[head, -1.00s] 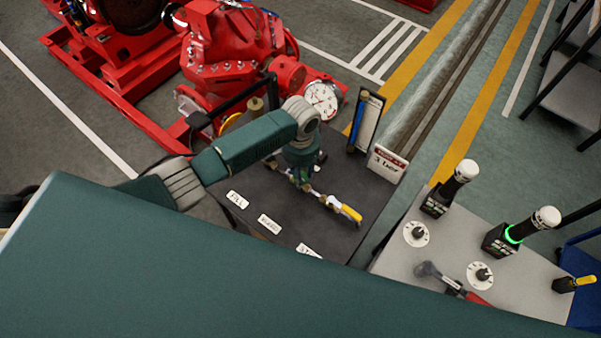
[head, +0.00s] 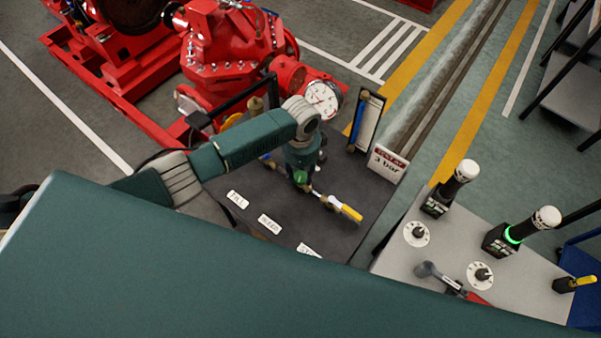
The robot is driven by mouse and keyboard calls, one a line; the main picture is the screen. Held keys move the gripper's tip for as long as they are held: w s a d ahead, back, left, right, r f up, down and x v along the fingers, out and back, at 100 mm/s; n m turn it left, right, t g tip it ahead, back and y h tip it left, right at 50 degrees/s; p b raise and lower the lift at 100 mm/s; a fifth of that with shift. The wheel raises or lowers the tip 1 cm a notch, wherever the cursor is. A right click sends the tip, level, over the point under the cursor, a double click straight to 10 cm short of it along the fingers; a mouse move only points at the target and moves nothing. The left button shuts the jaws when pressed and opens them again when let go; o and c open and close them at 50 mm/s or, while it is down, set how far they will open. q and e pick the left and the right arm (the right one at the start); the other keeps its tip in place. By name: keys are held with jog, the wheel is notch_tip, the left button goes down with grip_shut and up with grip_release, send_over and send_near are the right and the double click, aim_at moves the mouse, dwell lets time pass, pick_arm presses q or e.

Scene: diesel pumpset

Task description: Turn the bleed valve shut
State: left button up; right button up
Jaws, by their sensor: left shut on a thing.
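The bleed valve's green handle (head: 301,178) shows just below my left gripper, in the middle of a row of small valves on the dark bench top (head: 330,239). My left gripper (head: 303,173) points down over it and is shut on it. The fingers are mostly hidden behind the wrist, so the exact grip and the handle's angle are hard to tell. A valve with a yellow handle (head: 348,212) lies to the right along the pipe, clear of the gripper. My right gripper is not in view.
A round gauge (head: 322,97) and a 3 bar sign (head: 387,162) stand behind the bench. Labels, including one in the middle (head: 269,224), lie in front of the valves. A grey table (head: 405,258) with knobs and lamps stands at the right.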

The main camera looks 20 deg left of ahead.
aim_at(302, 176)
pick_arm(q)
jog(key=m, duration=0.4)
jog(key=shift+w+d+r, duration=0.15)
jog(key=shift+w+r, duration=0.1)
dwell(0.5)
jog(key=o, duration=1.1)
jog(key=shift+o, duration=0.3)
jog(key=shift+s+f, duration=0.1)
jog(key=shift+s, duration=0.05)
notch_tip(302, 176, up, 12)
